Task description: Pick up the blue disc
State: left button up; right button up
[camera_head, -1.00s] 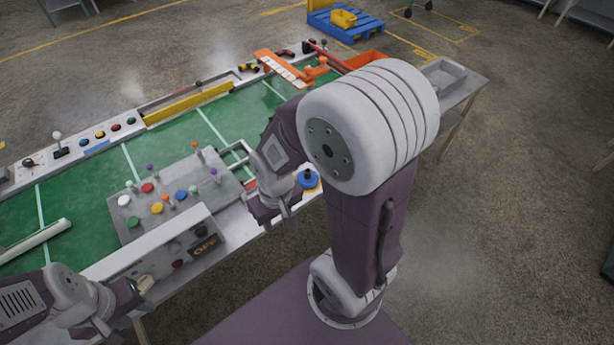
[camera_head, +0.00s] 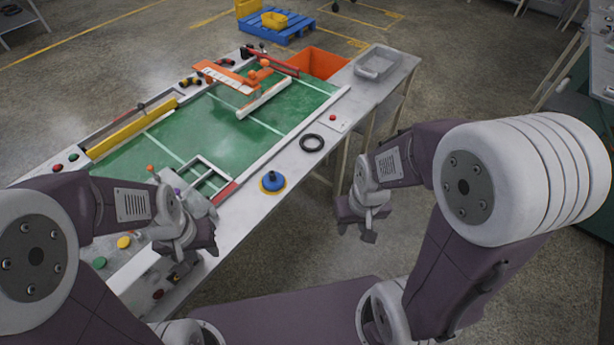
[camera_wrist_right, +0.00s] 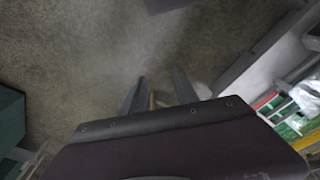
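The blue disc (camera_head: 273,180), with a short knob on top, sits on a yellow round base on the pale near edge of the table in the head view. My right gripper (camera_head: 355,232) is to the right of the disc, apart from it and over open floor. In the right wrist view its two fingers (camera_wrist_right: 160,92) are apart with nothing between them. My left gripper (camera_head: 200,250) is left of and nearer than the disc, over the button panel. Its fingertips are too small and dark to tell how far apart they are.
A black ring (camera_head: 312,143) lies on the table edge beyond the disc, with a red button (camera_head: 333,117) past it. A metal frame (camera_head: 205,175) stands left of the disc. An orange bin (camera_head: 318,63) and grey tray (camera_head: 378,62) are at the far end.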

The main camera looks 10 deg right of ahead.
aim_at(274, 182)
jog(key=i+l+u, duration=0.2)
jog(key=u, duration=0.3)
jog(key=i+l+u, duration=0.1)
jog(key=l+u, duration=0.35)
jog(key=i+l+u, duration=0.1)
jog(key=l+u, duration=0.25)
jog(key=u, duration=0.15)
jog(key=l+u, duration=0.75)
jog(key=u, duration=0.25)
jog(key=k, duration=0.05)
